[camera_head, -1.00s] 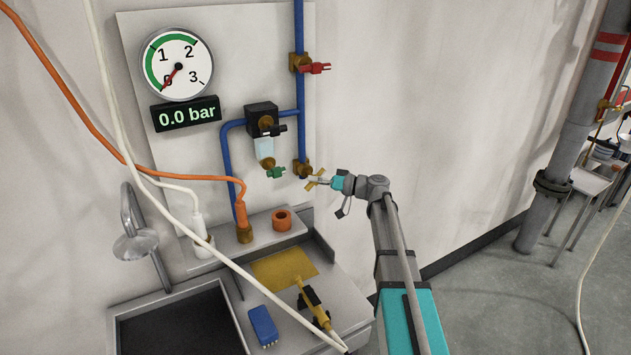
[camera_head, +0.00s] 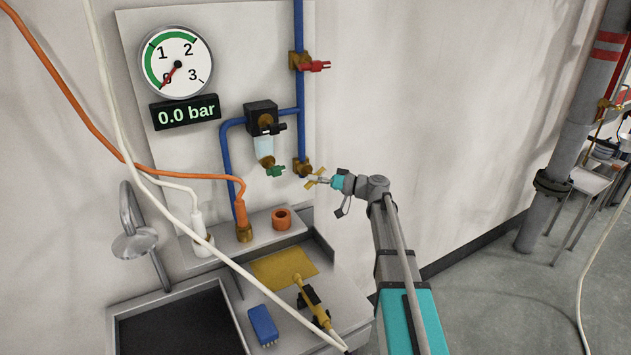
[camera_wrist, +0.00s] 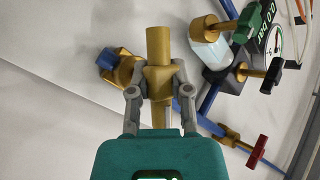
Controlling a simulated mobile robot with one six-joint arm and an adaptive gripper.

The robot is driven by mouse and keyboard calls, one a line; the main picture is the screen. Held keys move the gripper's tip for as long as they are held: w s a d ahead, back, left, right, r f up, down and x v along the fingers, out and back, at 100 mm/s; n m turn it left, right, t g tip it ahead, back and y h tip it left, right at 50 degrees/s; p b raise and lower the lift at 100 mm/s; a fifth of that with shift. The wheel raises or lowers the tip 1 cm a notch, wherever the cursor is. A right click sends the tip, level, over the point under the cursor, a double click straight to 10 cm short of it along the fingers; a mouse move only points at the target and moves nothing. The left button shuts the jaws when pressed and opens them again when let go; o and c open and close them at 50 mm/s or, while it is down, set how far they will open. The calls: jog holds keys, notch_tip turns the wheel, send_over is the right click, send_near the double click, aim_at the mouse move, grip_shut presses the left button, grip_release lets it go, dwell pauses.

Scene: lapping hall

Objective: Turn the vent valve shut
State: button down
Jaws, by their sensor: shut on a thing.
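The vent valve (camera_head: 303,167) is a brass body at the lower end of the vertical blue pipe. Its brass wing handle (camera_head: 313,182) faces out to the right. My gripper (camera_head: 323,181) reaches it from the right and is shut on the handle. In the wrist view, the two grey fingers of my gripper (camera_wrist: 160,92) clasp the brass handle (camera_wrist: 159,48) from both sides. The valve body (camera_wrist: 122,70) shows behind the left finger there, partly hidden.
A red-handled valve (camera_head: 314,67) sits higher on the pipe. A filter unit (camera_head: 263,135) with a green knob (camera_head: 275,172) is close to the left. The gauge (camera_head: 177,64) points near 0, and the display (camera_head: 186,113) reads 0.0 bar. A white hose (camera_head: 118,140) hangs at left.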

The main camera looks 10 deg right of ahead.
jog(key=shift+f, duration=0.15)
jog(key=m+t+y+b, duration=0.2)
jog(key=m+b, duration=0.1)
jog(key=b, duration=0.2)
jog(key=shift+f+m, duration=0.15)
jog(key=shift+m, duration=0.25)
jog(key=shift+r+m+t+y+b, duration=0.15)
jog(key=shift+m+t+y+b, duration=0.05)
jog(key=shift+m+t+b, duration=0.65)
jog(key=shift+r+m+t+y+b, duration=0.1)
jog(key=shift+m+t+y+b, duration=0.1)
jog(key=shift+m+t+b, duration=0.65)
jog(key=shift+m, duration=0.3)
jog(key=c, duration=0.5)
grip_release()
jog(key=shift+c, duration=0.2)
jog(key=shift+r+n+g+p, duration=0.15)
jog(key=shift+n+g+p, duration=0.25)
jog(key=shift+p, duration=0.25)
